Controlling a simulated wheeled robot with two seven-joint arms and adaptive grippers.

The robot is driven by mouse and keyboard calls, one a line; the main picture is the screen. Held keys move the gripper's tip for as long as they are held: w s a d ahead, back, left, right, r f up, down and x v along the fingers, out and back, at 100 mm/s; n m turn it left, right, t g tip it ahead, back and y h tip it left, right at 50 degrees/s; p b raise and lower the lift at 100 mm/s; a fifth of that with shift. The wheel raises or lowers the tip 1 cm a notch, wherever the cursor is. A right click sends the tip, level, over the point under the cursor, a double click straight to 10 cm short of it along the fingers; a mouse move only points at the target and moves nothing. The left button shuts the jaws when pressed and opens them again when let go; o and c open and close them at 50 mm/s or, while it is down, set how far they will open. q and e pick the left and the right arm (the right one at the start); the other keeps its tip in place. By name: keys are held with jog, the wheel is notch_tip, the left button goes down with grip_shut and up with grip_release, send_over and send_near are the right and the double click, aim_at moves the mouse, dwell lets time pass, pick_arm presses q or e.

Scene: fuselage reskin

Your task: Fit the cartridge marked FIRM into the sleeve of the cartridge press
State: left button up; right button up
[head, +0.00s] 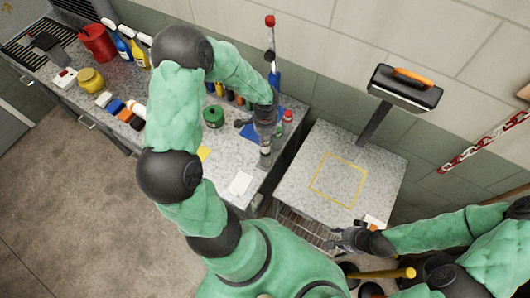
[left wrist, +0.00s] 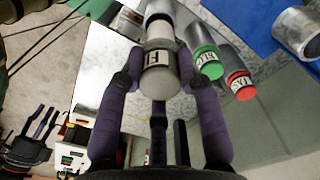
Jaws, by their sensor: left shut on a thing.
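My left gripper (head: 262,135) hangs over the front part of the left bench. In the left wrist view its purple fingers stand on either side of a grey cartridge (left wrist: 160,78) and are shut on it. The cartridge's white label is turned sideways and only part of its lettering shows. A cartridge with a green end (left wrist: 207,65) and one with a red end (left wrist: 240,84) lie just to its right, apart from the fingers. I cannot make out the press sleeve for certain. My right gripper (head: 343,240) is near the right table's front edge; its jaws are too small to read.
The left bench holds a green tin (head: 213,116), a yellow pot (head: 90,80), a red can (head: 97,42) and spray bottles. A red-topped upright (head: 270,45) stands behind my left gripper. The right table has a clear yellow-outlined square (head: 338,153). A blue mat (left wrist: 245,25) lies beyond the cartridges.

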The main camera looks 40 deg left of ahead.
pick_arm(q)
jog(key=shift+r+p, duration=0.8)
jog(key=shift+r, duration=0.4)
jog(key=shift+r+p, duration=0.8)
jog(key=shift+r, duration=0.6)
jog(key=w+a+r+m+p, duration=0.3)
jog(key=w+a+r+m, duration=0.3)
jog(key=w+a+r, duration=0.3)
jog(key=shift+w+a+r, duration=0.15)
jog(key=shift+w+a, duration=1.95)
jog(key=shift+w, duration=0.25)
